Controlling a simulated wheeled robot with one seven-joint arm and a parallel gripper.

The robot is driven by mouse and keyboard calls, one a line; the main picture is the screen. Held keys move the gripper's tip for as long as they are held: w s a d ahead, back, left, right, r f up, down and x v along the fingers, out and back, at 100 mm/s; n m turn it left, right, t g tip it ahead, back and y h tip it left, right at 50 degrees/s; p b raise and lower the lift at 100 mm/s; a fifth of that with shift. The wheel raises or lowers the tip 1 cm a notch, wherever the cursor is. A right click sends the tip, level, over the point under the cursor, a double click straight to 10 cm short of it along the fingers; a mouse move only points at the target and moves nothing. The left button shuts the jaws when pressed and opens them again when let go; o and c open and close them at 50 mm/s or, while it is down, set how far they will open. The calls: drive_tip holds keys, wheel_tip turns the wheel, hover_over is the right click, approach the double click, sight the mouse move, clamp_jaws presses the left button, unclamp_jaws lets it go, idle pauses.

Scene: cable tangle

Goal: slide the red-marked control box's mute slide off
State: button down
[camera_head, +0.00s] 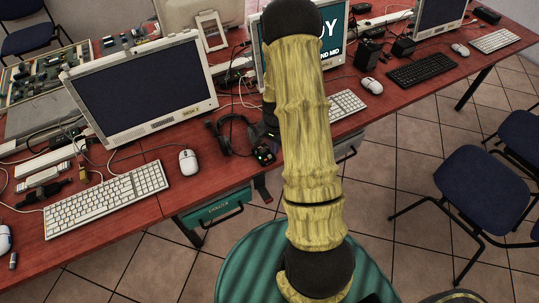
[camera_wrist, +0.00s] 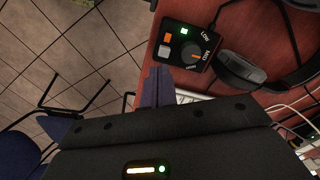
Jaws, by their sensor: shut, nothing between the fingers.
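A small black control box (camera_wrist: 178,62) lies on the red desk near its edge in the wrist view. I cannot tell for sure which piece is the mute slide. The box also shows small in the head view (camera_head: 265,155). My gripper (camera_wrist: 158,72) is shut and empty, its fingertips close beside the box's lower left corner; contact is unclear.
A black headset (camera_wrist: 245,68) lies right of the box; it also shows in the head view (camera_head: 235,135). A monitor (camera_head: 140,85), keyboard (camera_head: 105,200) and white mouse (camera_head: 188,162) stand left. Tiled floor lies beyond the desk edge. Blue chairs (camera_head: 482,185) stand at the right.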

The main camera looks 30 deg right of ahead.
drive_tip(key=shift+f+b, duration=0.65)
drive_tip(key=shift+f, duration=0.45)
idle(0.7)
drive_tip(key=shift+r, duration=0.15)
drive_tip(key=shift+a, duration=0.65)
idle(0.6)
drive_tip(key=shift+r+p, duration=0.15)
drive_tip(key=shift+p, duration=0.15)
drive_tip(key=shift+d+r+p, duration=0.15)
drive_tip(key=shift+r+p, duration=1)
drive_tip(key=shift+r, duration=0.3)
drive_tip(key=shift+d+r+p, duration=0.1)
drive_tip(key=shift+r+p, duration=1)
drive_tip(key=shift+r, duration=0.35)
